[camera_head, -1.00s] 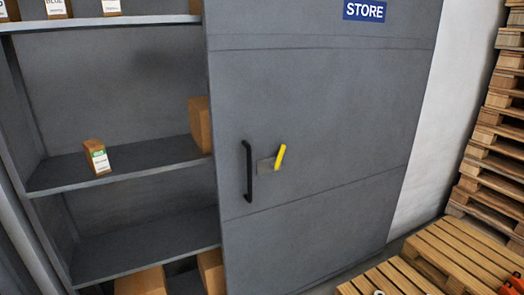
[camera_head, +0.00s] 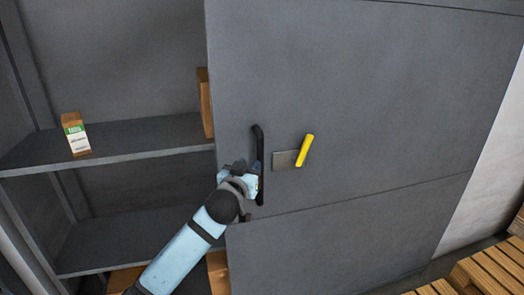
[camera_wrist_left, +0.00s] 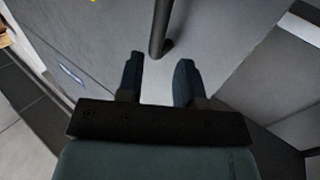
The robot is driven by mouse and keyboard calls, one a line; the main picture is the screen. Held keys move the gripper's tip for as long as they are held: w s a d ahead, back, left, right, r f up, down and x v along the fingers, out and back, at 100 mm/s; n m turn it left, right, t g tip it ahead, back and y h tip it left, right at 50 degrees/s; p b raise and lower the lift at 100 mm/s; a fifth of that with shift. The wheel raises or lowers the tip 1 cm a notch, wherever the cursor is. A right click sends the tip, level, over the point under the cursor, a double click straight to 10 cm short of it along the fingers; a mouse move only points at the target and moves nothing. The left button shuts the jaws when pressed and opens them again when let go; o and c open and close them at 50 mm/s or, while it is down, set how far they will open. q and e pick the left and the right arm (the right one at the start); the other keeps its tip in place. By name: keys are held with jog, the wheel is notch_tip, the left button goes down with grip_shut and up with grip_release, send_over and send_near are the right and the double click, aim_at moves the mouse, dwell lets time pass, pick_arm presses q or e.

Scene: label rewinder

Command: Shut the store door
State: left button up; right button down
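The grey store door (camera_head: 350,90) covers the right part of the cabinet, and the left part stands open with its shelves showing. A black vertical bar handle (camera_head: 258,140) is near the door's left edge. A yellow lever (camera_head: 305,150) sits tilted on a small plate right of it. My left gripper (camera_head: 254,182) is at the lower half of the handle. In the left wrist view its fingers (camera_wrist_left: 160,62) are apart, with the end of the black handle (camera_wrist_left: 161,30) at or just beyond the gap between the tips. Contact cannot be told. My right gripper is not in view.
A small labelled box (camera_head: 75,134) stands on the middle shelf (camera_head: 130,140). A brown box (camera_head: 205,103) is partly hidden behind the door's left edge. Wooden pallets (camera_head: 490,268) lie on the floor at the lower right. A white wall (camera_head: 490,170) shows beyond the door.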

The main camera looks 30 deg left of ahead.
aim_at(259, 153)
pick_arm(q)
jog(key=p+x, duration=0.1)
jog(key=x, duration=1)
jog(key=shift+w+f, duration=0.1)
jog(key=shift+w, duration=0.15)
jog(key=shift+c, duration=0.5)
grip_shut()
